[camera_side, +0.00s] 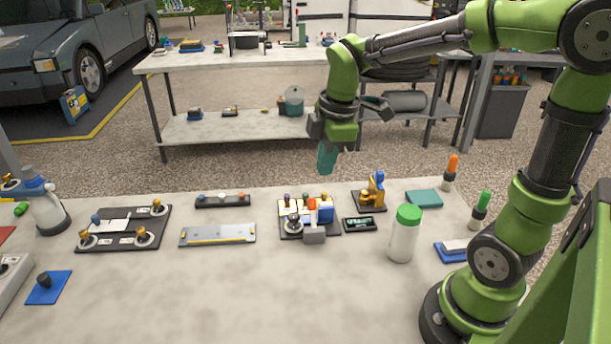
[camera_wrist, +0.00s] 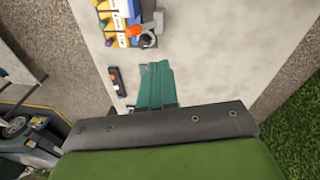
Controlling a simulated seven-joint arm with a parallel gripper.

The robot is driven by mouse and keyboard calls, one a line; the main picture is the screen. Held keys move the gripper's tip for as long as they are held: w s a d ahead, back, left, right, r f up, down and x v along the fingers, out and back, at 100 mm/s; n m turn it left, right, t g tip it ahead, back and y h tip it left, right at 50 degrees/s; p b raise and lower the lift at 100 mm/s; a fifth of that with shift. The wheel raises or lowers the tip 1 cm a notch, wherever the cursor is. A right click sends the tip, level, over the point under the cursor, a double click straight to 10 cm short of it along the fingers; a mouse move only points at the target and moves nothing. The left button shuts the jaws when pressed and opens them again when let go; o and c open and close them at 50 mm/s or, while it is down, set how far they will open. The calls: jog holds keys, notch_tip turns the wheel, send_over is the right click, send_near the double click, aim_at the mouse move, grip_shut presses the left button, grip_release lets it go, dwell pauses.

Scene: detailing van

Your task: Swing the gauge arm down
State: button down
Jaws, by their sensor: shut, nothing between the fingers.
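My gripper (camera_side: 326,160) hangs above the back edge of the table, its teal fingers pointing down and apart from everything. In the wrist view the teal fingers (camera_wrist: 157,85) are together and empty. A dark-based fixture (camera_side: 309,233) with blue, white and yellow panels stands on the table in front of and below the gripper. It carries an upright orange-topped piece (camera_side: 312,206), a round dial-like part (camera_side: 293,222) and a grey block (camera_side: 314,236). I cannot tell which piece is the gauge arm. The fixture (camera_wrist: 115,18) also shows at the top of the wrist view.
A small display (camera_side: 359,224) and a yellow-and-blue device (camera_side: 375,193) stand right of the fixture. A white bottle with a green cap (camera_side: 404,234) is farther right. A dark strip with knobs (camera_side: 222,201) and a silver tray (camera_side: 217,235) lie left. The front table is clear.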

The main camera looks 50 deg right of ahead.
jog(key=w+n+g, duration=0.1)
jog(key=w+n, duration=0.1)
jog(key=n, duration=1.4)
send_over(313, 205)
jog(key=s+a, duration=0.1)
jog(key=shift+g, duration=0.4)
notch_tip(313, 205, down, 11)
jog(key=shift+a+f, duration=0.1)
jog(key=shift+w+d+f, duration=0.35)
jog(key=shift+f, duration=0.05)
jog(key=shift+w+d, duration=0.1)
jog(key=shift+d, duration=0.05)
